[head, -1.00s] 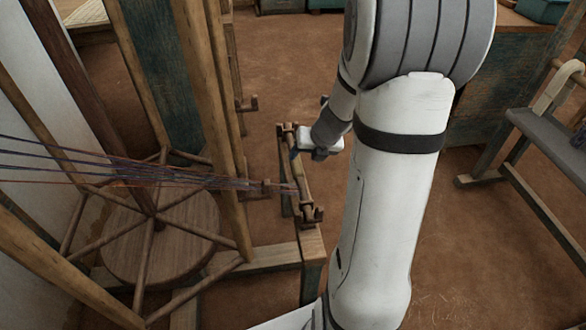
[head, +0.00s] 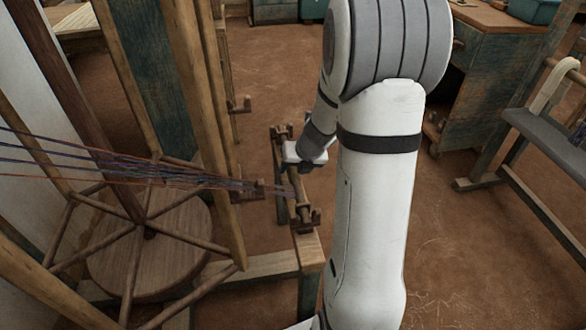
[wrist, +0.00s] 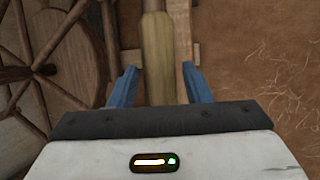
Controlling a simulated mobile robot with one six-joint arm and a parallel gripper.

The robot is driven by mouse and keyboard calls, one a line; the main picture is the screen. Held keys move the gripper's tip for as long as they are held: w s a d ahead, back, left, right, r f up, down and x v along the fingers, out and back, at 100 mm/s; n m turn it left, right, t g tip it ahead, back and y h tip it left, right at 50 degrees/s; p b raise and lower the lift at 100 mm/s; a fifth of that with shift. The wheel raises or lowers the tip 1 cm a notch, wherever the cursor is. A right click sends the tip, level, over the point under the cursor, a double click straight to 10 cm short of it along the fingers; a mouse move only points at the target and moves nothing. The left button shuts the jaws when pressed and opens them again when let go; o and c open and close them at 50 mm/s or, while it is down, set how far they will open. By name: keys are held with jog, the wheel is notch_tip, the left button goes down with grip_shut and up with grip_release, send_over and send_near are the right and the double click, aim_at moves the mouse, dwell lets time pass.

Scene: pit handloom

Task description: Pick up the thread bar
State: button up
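The thread bar (head: 297,187) is a wooden bar lying along the top of a low wooden stand, with its near end by an upright bracket. In the wrist view the bar (wrist: 157,55) runs lengthwise up the picture. My gripper (wrist: 159,72) is open, with its two blue fingers on either side of the bar and visible gaps to it. In the head view my gripper (head: 302,160) is over the bar's far half and hides part of it. Whether the fingers reach down to the bar's level cannot be told.
The low stand (head: 309,248) carries the bar. Stretched threads (head: 130,168) run from the left towards the bar. A spoked wooden wheel (head: 150,240) and tall posts (head: 205,120) stand at left. A bench (head: 545,135) is at right. Brown floor (head: 465,240) is open between.

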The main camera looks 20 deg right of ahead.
jog(key=c, duration=0.9)
jog(key=shift+r, duration=0.1)
